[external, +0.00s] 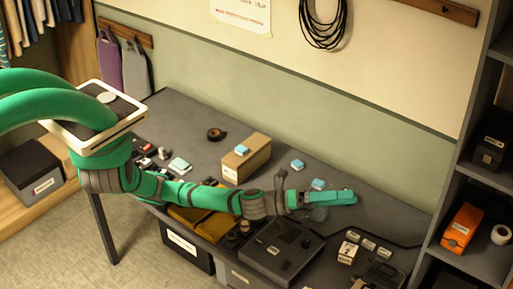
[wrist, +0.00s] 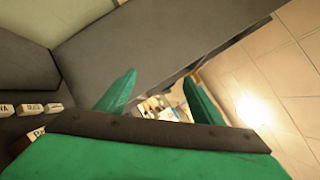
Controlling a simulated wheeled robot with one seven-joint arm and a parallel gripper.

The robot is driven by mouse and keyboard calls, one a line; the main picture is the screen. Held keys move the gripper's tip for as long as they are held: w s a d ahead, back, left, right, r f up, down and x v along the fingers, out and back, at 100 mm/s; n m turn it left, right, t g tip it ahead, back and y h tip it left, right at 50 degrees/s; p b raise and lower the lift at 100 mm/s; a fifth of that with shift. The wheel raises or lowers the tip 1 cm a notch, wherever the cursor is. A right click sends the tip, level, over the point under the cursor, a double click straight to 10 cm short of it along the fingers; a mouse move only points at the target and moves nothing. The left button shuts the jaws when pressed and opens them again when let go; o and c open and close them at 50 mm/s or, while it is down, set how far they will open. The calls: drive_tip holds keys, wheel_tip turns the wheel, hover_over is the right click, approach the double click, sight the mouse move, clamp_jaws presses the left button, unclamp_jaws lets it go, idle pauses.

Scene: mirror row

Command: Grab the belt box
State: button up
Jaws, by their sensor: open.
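I cannot tell which thing is the belt box, as the labels are too small to read surely. Candidates are the labelled black box (external: 187,246) under the table and the dark box (external: 32,172) at the far left. My gripper (external: 348,197) is above the right part of the table, open and apart from both boxes. In the wrist view my gripper (wrist: 160,98) has two spread green fingers with nothing held between them. Small blurred items (wrist: 160,107) show beyond the fingers, below the table edge.
The grey table (external: 185,115) holds a brown box (external: 246,158), a black case (external: 281,250) and several small white labelled blocks (external: 369,243). A shelf with an orange box (external: 461,228) stands at the right. The table's back left is fairly clear.

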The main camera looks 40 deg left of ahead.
wheel_tip(320, 180, down, 9)
drive_tip(key=s+m+g+y, duration=0.1)
drive_tip(key=s+m+g, duration=0.1)
drive_tip(key=m+g, duration=0.45)
drive_tip(key=m+g+y, duration=0.1)
drive_tip(key=m+y, duration=0.3)
drive_tip(key=m, duration=0.4)
approach(348, 248)
drive_tip(key=shift+n, duration=0.25)
drive_tip(key=x, duration=0.2)
drive_tip(key=f+x, duration=0.1)
drive_tip(key=x, duration=0.1)
drive_tip(key=shift+r+x, duration=0.15)
drive_tip(key=shift+x, duration=1.25)
drive_tip(key=shift+r+x, duration=0.15)
drive_tip(key=shift+x, duration=1.25)
drive_tip(key=shift+d, duration=0.1)
drive_tip(key=c, duration=1.2)
drive_tip(key=shift+r, duration=0.15)
